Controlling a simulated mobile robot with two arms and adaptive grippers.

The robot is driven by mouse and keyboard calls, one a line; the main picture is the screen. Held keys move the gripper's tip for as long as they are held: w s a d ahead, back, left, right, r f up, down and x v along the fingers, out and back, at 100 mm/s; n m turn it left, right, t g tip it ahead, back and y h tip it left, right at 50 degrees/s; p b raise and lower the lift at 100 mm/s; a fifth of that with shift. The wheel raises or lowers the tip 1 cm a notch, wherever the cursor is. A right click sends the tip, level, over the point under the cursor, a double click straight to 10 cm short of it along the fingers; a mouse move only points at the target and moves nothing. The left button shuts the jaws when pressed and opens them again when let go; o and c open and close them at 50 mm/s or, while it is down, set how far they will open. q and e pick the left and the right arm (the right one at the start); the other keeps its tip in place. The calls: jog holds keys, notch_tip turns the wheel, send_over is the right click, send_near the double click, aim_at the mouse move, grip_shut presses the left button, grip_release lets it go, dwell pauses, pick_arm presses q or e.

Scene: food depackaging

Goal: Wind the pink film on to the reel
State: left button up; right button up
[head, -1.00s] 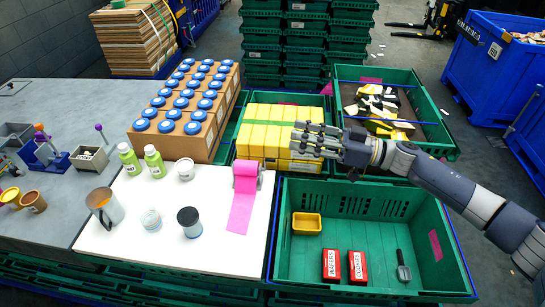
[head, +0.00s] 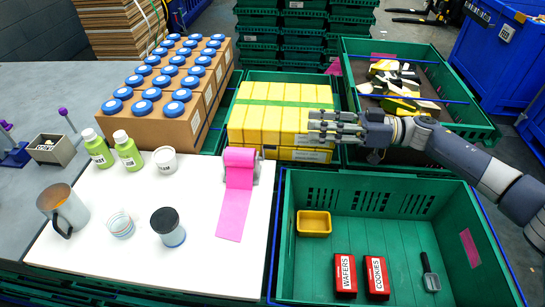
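The pink film (head: 236,205) hangs from a reel (head: 256,169) at the back right of the white board. Its loose end lies flat on the board toward the front. My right gripper (head: 318,127) comes in from the right, above the yellow boxes, to the right of the reel and apart from it. Its fingers point left and look spread, with nothing seen between them. My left gripper is not in view.
Yellow boxes (head: 262,122) stand behind the reel. A green crate (head: 380,240) at the right holds a yellow tray (head: 314,223), red boxes (head: 345,275) and a dark scoop (head: 430,275). Bottles, a white tub (head: 165,159), a jar (head: 168,228) and a mug (head: 62,210) stand left of the film.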

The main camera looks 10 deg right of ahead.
jog(key=b, duration=0.5)
send_near(273, 148)
jog(key=b, duration=0.1)
jog(key=a, duration=0.2)
jog(key=w+a+p, duration=0.1)
jog(key=a, duration=0.2)
jog(key=w+a+p, duration=0.1)
jog(key=a, duration=0.2)
jog(key=shift+w+a+f, duration=0.1)
jog(key=shift+a+f, duration=0.05)
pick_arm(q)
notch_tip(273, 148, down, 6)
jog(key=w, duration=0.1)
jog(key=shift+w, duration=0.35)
pick_arm(e)
jog(key=shift+w+a+f, duration=0.1)
jog(key=shift+w+a, duration=0.05)
jog(key=shift+a, duration=0.55)
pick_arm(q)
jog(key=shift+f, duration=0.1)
pick_arm(e)
grip_shut()
